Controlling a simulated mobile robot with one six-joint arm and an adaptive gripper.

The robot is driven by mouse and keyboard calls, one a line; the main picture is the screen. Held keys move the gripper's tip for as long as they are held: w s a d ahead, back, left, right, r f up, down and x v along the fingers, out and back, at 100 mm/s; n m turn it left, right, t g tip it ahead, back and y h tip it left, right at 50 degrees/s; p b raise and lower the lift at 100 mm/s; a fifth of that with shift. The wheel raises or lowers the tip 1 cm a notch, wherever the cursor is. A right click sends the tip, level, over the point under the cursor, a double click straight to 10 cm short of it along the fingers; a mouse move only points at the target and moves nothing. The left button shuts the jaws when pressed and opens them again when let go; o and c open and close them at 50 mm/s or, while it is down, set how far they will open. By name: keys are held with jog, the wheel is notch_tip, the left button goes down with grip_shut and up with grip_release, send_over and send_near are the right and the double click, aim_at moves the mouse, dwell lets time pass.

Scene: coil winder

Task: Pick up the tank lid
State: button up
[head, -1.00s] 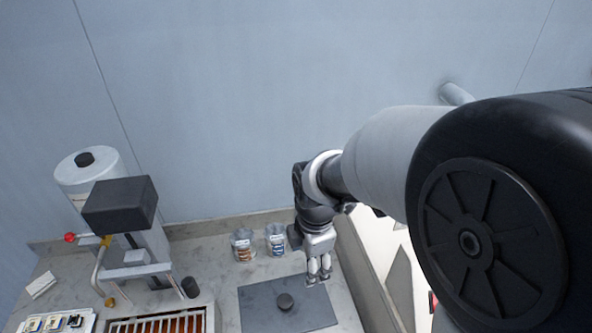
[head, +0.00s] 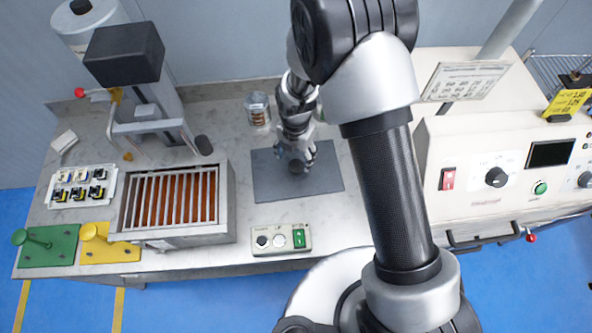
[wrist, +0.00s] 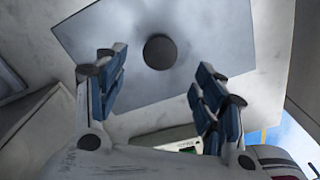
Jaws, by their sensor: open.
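The tank lid is a flat grey rectangular plate (head: 325,181) with a round dark knob (wrist: 160,52) at its middle. It lies on the bench to the right of the tank in the head view. My gripper (head: 296,166) is over the middle of the lid and partly hides the knob there. In the wrist view the plate (wrist: 215,25) fills the upper middle, and my open fingers (wrist: 155,90) stand to the left and right, below the knob in the picture. Nothing is between the fingers. Whether they touch the lid cannot be told.
The tank (head: 229,205) with reddish slats stands left of the lid. A glass jar (head: 258,108) is behind it and a button box (head: 282,240) in front. A white control cabinet (head: 440,185) stands at right. A grey machine (head: 150,100) is at back left.

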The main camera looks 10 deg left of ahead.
aim_at(296, 165)
jog(key=f+b, duration=0.1)
jog(key=f, duration=0.2)
jog(key=f+b, duration=0.1)
jog(key=f, duration=0.2)
jog(key=shift+w+f, duration=0.2)
jog(key=shift+f, duration=0.2)
jog(key=shift+c, duration=0.5)
grip_shut()
